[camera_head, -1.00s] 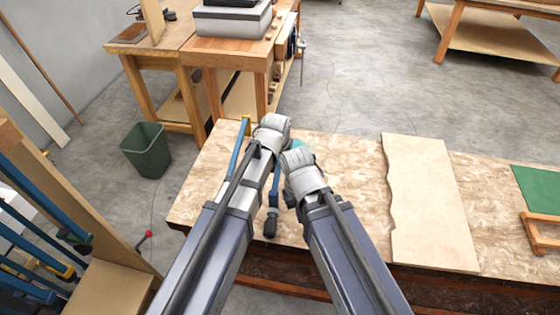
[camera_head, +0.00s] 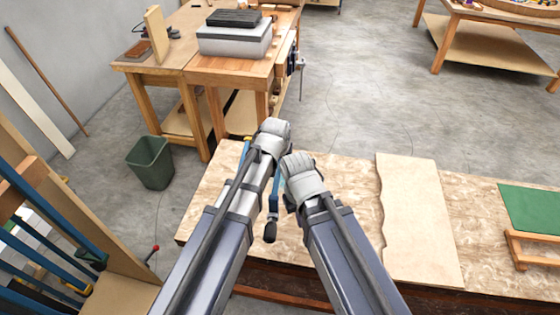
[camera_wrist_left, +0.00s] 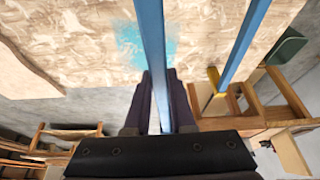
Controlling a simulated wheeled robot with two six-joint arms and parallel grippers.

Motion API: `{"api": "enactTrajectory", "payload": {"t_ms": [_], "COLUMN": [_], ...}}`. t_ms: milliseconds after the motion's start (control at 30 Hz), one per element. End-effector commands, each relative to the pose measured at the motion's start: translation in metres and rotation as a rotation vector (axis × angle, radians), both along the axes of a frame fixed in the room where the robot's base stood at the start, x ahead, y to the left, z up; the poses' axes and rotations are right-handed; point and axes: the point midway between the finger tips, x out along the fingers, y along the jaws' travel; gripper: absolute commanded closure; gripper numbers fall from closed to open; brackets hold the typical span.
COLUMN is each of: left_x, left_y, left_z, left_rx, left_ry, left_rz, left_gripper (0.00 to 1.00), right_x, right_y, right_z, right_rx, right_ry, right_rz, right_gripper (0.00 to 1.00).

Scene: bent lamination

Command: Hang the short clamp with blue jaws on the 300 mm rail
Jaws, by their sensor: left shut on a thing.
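My left gripper (camera_wrist_left: 160,100) is shut on a blue bar (camera_wrist_left: 151,40) of a clamp, which runs between its fingers in the left wrist view. In the head view my left gripper (camera_head: 272,138) is over the workbench, its fingertips hidden. A blue part (camera_head: 275,185) with a dark handle (camera_head: 270,232) shows between my arms; its jaws cannot be made out. A second blue bar (camera_wrist_left: 243,45) with a yellow end (camera_wrist_left: 213,76) shows beside the held one. My right gripper (camera_head: 303,175) is close beside the left, fingers hidden. I cannot tell which rail is the 300 mm one.
A wooden rack (camera_head: 88,215) with several blue bars (camera_head: 35,260) stands at the left. The workbench (camera_head: 345,210) carries a wavy-edged board (camera_head: 415,215) and a green panel (camera_head: 530,210). A green bin (camera_head: 150,163) stands on the floor between rack and bench.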

Motion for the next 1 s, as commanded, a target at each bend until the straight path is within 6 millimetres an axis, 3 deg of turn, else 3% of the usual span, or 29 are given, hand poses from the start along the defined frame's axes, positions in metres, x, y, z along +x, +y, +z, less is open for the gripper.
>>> {"api": "enactTrajectory", "payload": {"t_ms": [367,800,1000], "left_x": [0.000,0.000,0.000], "left_y": [0.000,0.000,0.000], "left_z": [0.018,0.066,0.068], "left_rx": [0.000,0.000,0.000], "left_ry": [-0.001,-0.001,-0.001], "left_rz": [0.000,0.000,0.000], "left_gripper": [1.00,1.00,1.00], "right_x": [0.000,0.000,0.000], "right_y": [0.000,0.000,0.000], "right_z": [0.018,0.065,0.068], "right_rx": [0.000,0.000,0.000], "right_ry": [0.000,0.000,0.000], "right_rz": [0.000,0.000,0.000], "right_gripper": [1.00,1.00,1.00]}}
